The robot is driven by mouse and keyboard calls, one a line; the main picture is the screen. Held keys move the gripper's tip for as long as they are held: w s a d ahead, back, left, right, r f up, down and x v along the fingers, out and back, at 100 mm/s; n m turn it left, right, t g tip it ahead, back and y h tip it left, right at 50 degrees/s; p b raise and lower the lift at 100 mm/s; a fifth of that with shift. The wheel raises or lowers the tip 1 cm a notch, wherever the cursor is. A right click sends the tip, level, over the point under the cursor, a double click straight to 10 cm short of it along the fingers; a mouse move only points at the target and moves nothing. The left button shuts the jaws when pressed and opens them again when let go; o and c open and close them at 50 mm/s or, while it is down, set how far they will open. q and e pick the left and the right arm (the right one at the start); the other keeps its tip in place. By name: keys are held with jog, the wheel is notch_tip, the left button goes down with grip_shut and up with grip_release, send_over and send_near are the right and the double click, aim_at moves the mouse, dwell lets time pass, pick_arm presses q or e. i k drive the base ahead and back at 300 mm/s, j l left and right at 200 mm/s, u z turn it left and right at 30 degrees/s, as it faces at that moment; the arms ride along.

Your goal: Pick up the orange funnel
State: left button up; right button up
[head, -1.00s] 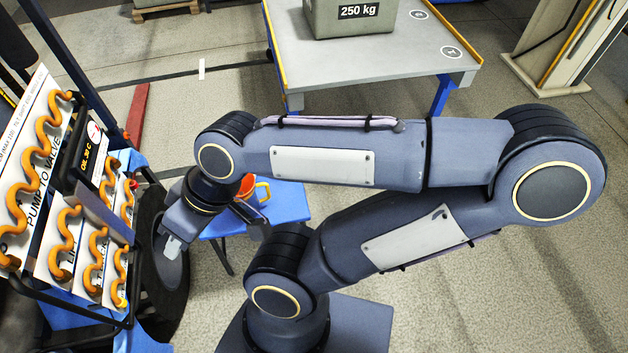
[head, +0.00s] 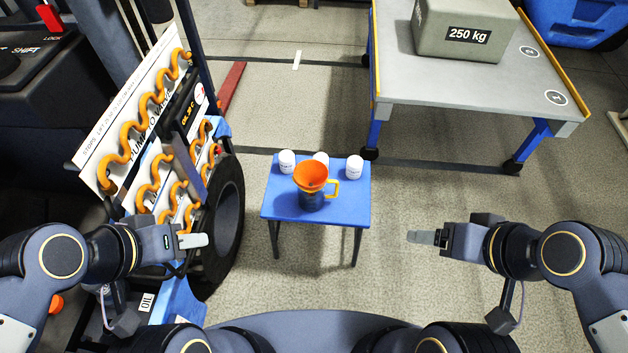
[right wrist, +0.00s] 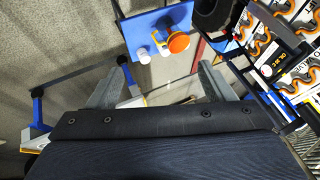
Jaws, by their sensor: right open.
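The funnel also shows in the right wrist view (right wrist: 179,41), beyond the fingers. My left gripper (head: 206,240) is left of the blue table, apart from the funnel; its fingers overlap from this side, so its opening cannot be seen. My right gripper (head: 410,237) is right of the table, open and empty; its two fingers stand apart in the right wrist view (right wrist: 158,82).
Several white containers (head: 354,165) stand behind the jug on the blue table. A rack with orange coiled hoses (head: 150,115) and a black tyre (head: 228,215) are at left. A grey workbench (head: 480,85) bears a 250 kg block (head: 465,38). Floor right of the blue table is clear.

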aim_at(308, 174)
jog(key=i+l+u, duration=0.2)
jog(key=l, duration=0.55)
jog(key=l+u, duration=0.2)
jog(key=l, duration=0.55)
jog(key=i+l+u, duration=0.15)
jog(key=l, duration=0.15)
jog(key=i+l+u, duration=0.15)
jog(key=l, duration=0.2)
jog(key=i+l+u, duration=0.1)
jog(key=l, duration=0.2)
jog(key=i+l+u, duration=0.15)
jog(key=l, duration=0.2)
jog(key=i+l+u, duration=0.15)
jog(key=i+l, duration=0.15)
jog(key=l, duration=0.1)
